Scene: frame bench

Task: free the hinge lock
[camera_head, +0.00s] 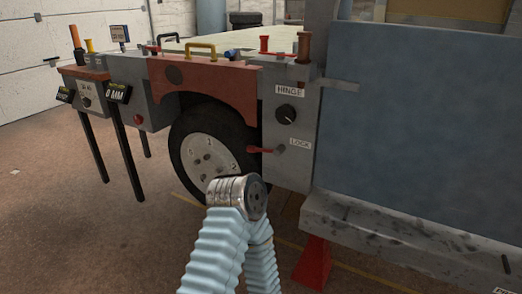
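A grey post panel (298,170) carries a "HINGE" label (289,90), a round black knob (287,114) below it, and a "LOCK" label (300,143). Beside the LOCK label is a red lever (262,150), roughly level, its handle pointing left from a pivot (280,150). Nothing touches the lever. One of my arms shows at the bottom centre, with light blue ribbed sleeves and a metal joint in front of the wheel. No gripper fingers show.
A large blue-grey panel (410,120) fills the right, above a worn grey ledge (380,235). A red stand (313,262) is under the ledge. A wheel (207,155) sits left of the post. A bench with gauges (120,92) and black legs stands left. Floor is clear at lower left.

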